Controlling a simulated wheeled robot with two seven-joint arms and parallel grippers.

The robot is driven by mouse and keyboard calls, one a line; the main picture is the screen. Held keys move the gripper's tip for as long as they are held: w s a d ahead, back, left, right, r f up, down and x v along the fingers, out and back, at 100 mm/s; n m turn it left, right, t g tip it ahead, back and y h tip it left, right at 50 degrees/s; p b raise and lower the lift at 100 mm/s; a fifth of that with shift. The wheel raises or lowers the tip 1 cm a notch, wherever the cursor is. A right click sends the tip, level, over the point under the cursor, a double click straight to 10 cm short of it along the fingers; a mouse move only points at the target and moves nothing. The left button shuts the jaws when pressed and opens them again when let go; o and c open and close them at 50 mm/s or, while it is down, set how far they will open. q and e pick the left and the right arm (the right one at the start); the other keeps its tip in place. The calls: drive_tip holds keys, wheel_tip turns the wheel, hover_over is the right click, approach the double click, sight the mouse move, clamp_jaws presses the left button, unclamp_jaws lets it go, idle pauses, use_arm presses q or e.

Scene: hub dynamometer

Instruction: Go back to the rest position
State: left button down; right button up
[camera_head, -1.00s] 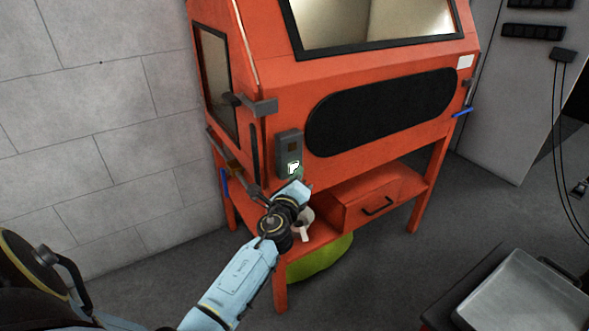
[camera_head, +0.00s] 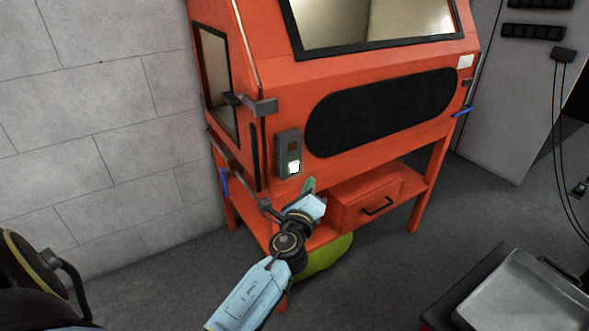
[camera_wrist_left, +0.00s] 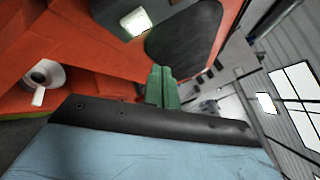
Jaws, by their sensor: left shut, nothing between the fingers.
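My left arm reaches in from the bottom of the head view. Its left gripper (camera_head: 309,185), with green fingers, is just below and right of the grey switch box (camera_head: 288,153) on the orange cabinet, apart from the lit white button (camera_head: 293,167). In the left wrist view the green fingers (camera_wrist_left: 162,86) are shut together with nothing between them. The lit button (camera_wrist_left: 136,22) shows there too, at the top. My right gripper is not in view.
The orange cabinet (camera_head: 290,85) stands ahead, with a lower shelf holding an orange drawer box (camera_head: 368,197). A white roll (camera_wrist_left: 44,76) lies on orange in the wrist view. A green-yellow object (camera_head: 325,256) is under the shelf. A metal tray (camera_head: 525,295) is at lower right.

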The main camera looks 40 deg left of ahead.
use_arm(q)
drive_tip(key=shift+s+d, duration=0.25)
drive_tip(key=shift+d, duration=0.4)
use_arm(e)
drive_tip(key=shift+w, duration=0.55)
